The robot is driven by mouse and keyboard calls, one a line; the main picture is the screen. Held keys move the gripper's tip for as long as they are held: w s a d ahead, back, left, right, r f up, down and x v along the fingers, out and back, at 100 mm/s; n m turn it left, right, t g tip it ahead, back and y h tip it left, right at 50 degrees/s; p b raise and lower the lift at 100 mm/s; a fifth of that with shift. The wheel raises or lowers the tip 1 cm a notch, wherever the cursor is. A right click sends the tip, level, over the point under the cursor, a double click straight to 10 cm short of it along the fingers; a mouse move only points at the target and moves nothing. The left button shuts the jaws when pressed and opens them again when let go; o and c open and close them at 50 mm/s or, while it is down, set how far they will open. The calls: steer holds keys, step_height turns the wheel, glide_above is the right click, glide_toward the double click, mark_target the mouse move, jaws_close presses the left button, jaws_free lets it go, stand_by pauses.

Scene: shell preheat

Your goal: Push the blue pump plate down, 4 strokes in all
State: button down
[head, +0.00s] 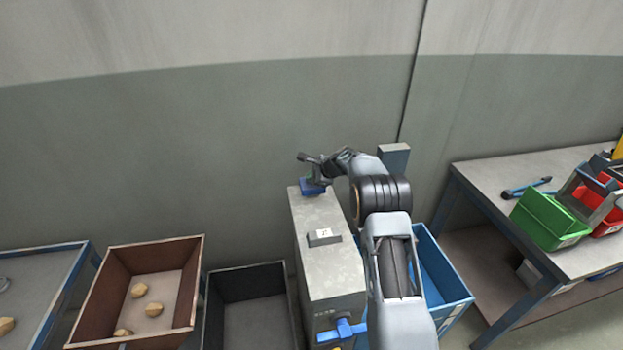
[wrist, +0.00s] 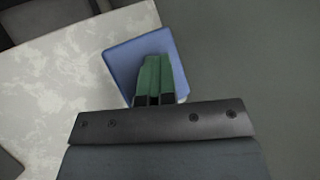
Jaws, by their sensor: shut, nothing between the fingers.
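The blue pump plate (head: 312,188) sits at the far end of the top of a grey cabinet (head: 330,262). In the wrist view the plate (wrist: 122,60) is a blue square at the edge of the pale cabinet top (wrist: 60,95). My gripper (head: 312,176) is over the plate, pointing down. In the wrist view its green fingertips (wrist: 154,62) are shut together with nothing between them, and they overlap the plate. I cannot tell whether the fingertips touch the plate. The fingers hide part of it.
A small labelled block (head: 324,237) lies on the cabinet top. A blue valve handle (head: 341,330) is on its front. A brown bin (head: 190,290) with several tan lumps and a dark bin (head: 247,270) stand left. A workbench (head: 500,172) with green (head: 545,218) and red bins stands right.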

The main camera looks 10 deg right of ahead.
steer(key=shift+r+p, duration=0.75)
steer(key=shift+r, duration=0.55)
step_height(320, 180, up, 5)
steer(key=p, duration=0.3)
stand_by(0.5)
